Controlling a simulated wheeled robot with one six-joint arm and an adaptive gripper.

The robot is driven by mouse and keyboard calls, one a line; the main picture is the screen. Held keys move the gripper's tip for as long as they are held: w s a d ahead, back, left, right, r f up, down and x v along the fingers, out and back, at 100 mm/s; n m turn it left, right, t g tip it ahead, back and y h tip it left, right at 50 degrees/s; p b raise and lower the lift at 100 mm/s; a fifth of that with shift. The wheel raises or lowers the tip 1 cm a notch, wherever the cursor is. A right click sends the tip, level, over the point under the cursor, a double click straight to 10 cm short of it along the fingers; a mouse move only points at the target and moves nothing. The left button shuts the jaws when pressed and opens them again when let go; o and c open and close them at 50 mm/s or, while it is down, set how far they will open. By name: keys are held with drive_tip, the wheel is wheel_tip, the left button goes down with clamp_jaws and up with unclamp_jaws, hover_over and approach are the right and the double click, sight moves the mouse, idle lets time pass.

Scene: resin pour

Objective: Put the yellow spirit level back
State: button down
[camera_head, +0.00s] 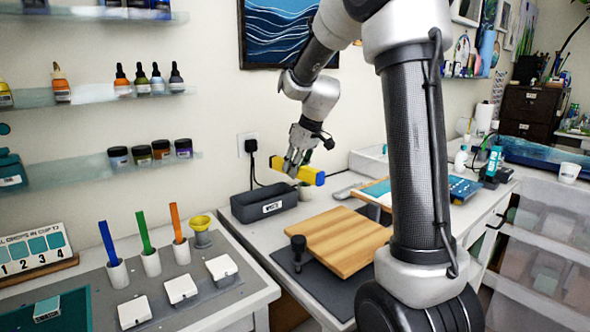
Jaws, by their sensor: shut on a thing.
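The yellow spirit level (311,175) is a short yellow bar with a dark blue end at its right. My gripper (296,167) is shut on it and holds it above the back part of the table. A dark grey open bin (263,207) with a white label stands below and to the left of the level. The label is too small to read surely. The level is clear of the bin, and the inside of the bin is mostly hidden by its walls.
A wooden board (345,240) lies on a dark mat beside a black knob-topped tool (298,250). A plug with a cable (251,147) hangs behind the bin. My arm hides part of the right side.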

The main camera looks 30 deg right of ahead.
wheel_tip(320, 180, down, 2)
drive_tip(key=n, duration=0.2)
drive_tip(key=n+y, duration=0.1)
drive_tip(key=n, duration=0.1)
drive_tip(key=shift+w+d+f+g, duration=0.1)
drive_tip(key=shift+f+g, duration=0.1)
drive_tip(key=shift+g, duration=0.2)
drive_tip(key=n, duration=0.1)
drive_tip(key=f+n+g+y, duration=0.1)
drive_tip(key=n, duration=0.1)
drive_tip(key=shift+f+n, duration=0.3)
drive_tip(key=f+n+g, duration=0.1)
drive_tip(key=f+n, duration=0.1)
drive_tip(key=n, duration=0.2)
drive_tip(key=n+g, duration=0.2)
drive_tip(key=n, duration=0.2)
approach(292, 221)
drive_tip(key=shift+x, duration=2.7)
drive_tip(key=shift+w+f, duration=0.1)
drive_tip(key=shift+f, duration=0.4)
